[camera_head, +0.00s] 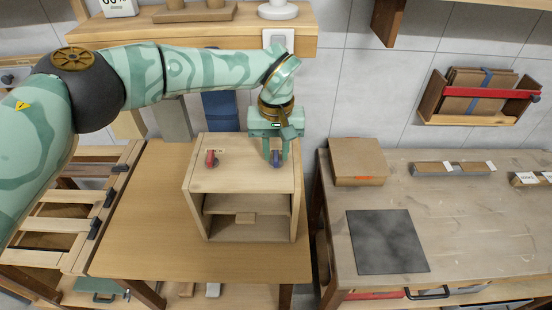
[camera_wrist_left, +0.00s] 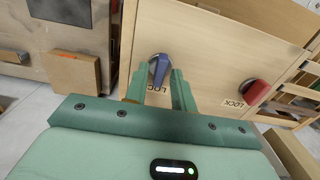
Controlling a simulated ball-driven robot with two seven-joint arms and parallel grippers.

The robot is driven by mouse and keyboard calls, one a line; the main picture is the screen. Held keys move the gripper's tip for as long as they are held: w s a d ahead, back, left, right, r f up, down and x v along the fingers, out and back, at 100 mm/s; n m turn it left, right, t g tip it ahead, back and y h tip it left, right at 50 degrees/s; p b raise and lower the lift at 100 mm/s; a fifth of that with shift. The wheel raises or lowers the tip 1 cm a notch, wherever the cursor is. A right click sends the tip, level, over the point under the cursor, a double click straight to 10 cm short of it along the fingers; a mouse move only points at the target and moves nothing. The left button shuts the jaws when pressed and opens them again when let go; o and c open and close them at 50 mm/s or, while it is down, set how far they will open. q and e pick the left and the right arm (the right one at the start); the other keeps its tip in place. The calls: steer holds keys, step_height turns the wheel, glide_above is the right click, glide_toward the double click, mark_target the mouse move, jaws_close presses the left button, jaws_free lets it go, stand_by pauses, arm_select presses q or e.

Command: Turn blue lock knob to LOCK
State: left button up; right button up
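The blue lock knob (camera_head: 277,158) is on the top panel of a small wooden cabinet (camera_head: 247,180), near its right side. In the left wrist view the blue knob (camera_wrist_left: 159,67) has its long grip running roughly up and down the picture, with a LOCK label (camera_wrist_left: 158,87) just below it. My left gripper (camera_head: 277,153) points down over the knob. Its fingers (camera_wrist_left: 160,76) are apart, one on each side of the knob; I cannot tell whether either touches it. My right gripper is not in view.
A red knob (camera_head: 210,159) with its own LOCK label (camera_wrist_left: 235,103) sits on the same panel, left in the head view. The cabinet stands on a wooden table (camera_head: 150,220). A workbench (camera_head: 450,220) with a cardboard box (camera_head: 357,160) is to the right.

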arm_select(q)
steer(key=shift+r+p, duration=2.15)
steer(key=shift+r, duration=0.9)
